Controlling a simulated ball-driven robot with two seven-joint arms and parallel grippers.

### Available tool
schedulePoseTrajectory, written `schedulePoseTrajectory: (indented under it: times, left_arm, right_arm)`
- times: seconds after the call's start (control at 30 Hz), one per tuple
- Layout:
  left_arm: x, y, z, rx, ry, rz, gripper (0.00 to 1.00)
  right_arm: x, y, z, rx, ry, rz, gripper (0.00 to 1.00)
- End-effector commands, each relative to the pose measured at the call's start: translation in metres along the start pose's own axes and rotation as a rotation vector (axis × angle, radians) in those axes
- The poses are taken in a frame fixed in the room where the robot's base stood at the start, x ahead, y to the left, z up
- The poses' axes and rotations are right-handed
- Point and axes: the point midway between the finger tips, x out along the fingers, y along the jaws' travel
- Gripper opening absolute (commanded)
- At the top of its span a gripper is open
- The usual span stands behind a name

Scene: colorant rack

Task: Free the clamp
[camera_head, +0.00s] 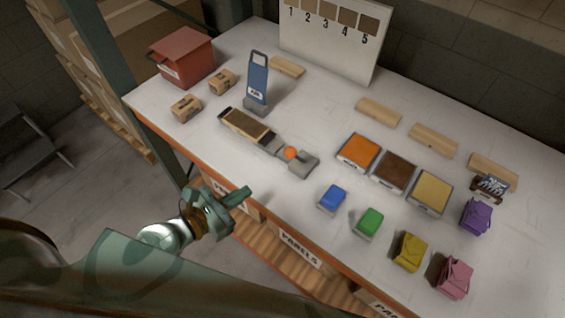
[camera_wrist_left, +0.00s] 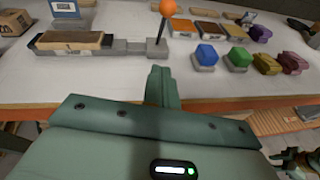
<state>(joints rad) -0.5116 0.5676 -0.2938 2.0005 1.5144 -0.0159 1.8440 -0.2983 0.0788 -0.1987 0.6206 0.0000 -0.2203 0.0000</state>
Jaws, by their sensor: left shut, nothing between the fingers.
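The clamp fixture lies near the table's front edge, with a brown panel (camera_head: 247,126) on its long dark base. At its right end is a grey block (camera_head: 302,164) with a lever topped by an orange ball (camera_head: 291,153). In the left wrist view the lever stands upright from the block (camera_wrist_left: 157,47), with the orange ball (camera_wrist_left: 168,7) at the top edge and the panel (camera_wrist_left: 70,40) to the left. My left gripper (camera_head: 243,194) is shut and empty, in front of the table edge. Its fingers (camera_wrist_left: 159,86) show below the block, apart from it.
A blue stand (camera_head: 257,80) is behind the fixture. Blue (camera_head: 332,198) and green (camera_head: 370,221) pieces stand to its right, with orange (camera_head: 359,151), brown and tan trays behind them. A red bin (camera_head: 182,57) is at the far left.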

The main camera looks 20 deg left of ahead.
Motion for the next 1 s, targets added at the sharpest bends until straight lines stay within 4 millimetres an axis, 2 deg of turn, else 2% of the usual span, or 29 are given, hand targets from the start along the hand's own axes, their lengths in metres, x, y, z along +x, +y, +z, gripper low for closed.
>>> schedulePoseTrajectory:
  times: [0.13,0.23,0.6,0.73,1.0]
  left_arm:
    - [0.009,0.001,0.002,0.0,-0.002,0.003,0.0]
    - [0.024,0.001,0.003,-0.002,-0.003,0.004,0.0]
    - [0.102,0.001,0.002,-0.001,-0.003,0.002,0.0]
    - [0.115,0.001,0.02,-0.001,-0.003,0.002,0.0]
    - [0.128,0.001,0.029,0.0,0.0,0.002,0.0]
  right_arm:
    - [-0.004,0.002,0.0,-0.001,0.0,0.002,0.36]
    - [-0.01,0.003,-0.001,-0.001,0.001,0.003,0.36]
    - [-0.014,0.002,-0.002,-0.002,0.002,0.003,0.36]
    - [-0.031,0.003,-0.004,-0.002,0.004,0.003,0.36]
    - [-0.038,0.003,-0.005,-0.003,0.005,0.003,0.36]
